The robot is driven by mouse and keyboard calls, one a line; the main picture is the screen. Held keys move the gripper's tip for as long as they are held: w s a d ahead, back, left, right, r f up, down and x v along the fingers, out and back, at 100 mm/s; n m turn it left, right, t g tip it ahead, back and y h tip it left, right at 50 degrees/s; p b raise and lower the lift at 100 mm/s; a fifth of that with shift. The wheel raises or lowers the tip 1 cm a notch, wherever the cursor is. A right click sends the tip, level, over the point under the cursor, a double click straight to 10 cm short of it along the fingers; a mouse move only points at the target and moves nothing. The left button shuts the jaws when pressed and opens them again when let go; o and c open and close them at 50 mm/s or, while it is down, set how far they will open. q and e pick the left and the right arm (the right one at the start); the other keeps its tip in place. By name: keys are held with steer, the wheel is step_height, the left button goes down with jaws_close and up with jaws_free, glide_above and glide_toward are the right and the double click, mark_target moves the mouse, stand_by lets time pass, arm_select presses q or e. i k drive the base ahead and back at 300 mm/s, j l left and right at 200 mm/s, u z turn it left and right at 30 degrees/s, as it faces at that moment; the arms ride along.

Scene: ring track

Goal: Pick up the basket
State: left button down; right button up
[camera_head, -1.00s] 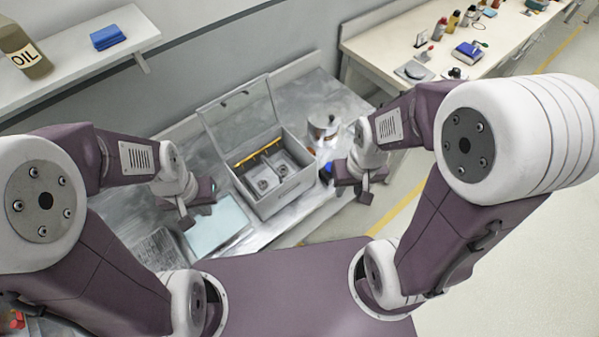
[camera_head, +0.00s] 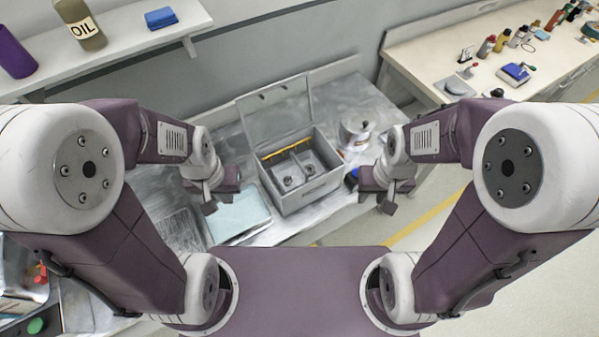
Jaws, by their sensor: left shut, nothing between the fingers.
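No thing is plainly a basket. A grey open-topped box (camera_head: 312,198) with a raised clear lid (camera_head: 277,108) stands on the metal table, with a yellow strip and round parts inside. A metal container (camera_head: 22,292) holding small items is cut off at the lower left edge; it could be a basket, but I cannot tell. My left gripper (camera_head: 209,203) is shut and empty, left of the grey box above a pale blue pad (camera_head: 240,215). My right gripper (camera_head: 385,202) is right of the box, apart from it; its fingers are too small to judge.
A metal pot (camera_head: 354,135) stands behind the box on the metal table (camera_head: 370,95). A shelf at the upper left holds an oil bottle (camera_head: 82,28) and a blue cloth (camera_head: 160,18). A cluttered bench (camera_head: 430,60) is at the right. Floor is clear at the right.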

mark_target(293, 167)
steer(key=k+j+u, duration=0.15)
steer(key=u, duration=0.3)
steer(key=k+j+u, duration=0.4)
steer(key=i+l, duration=0.1)
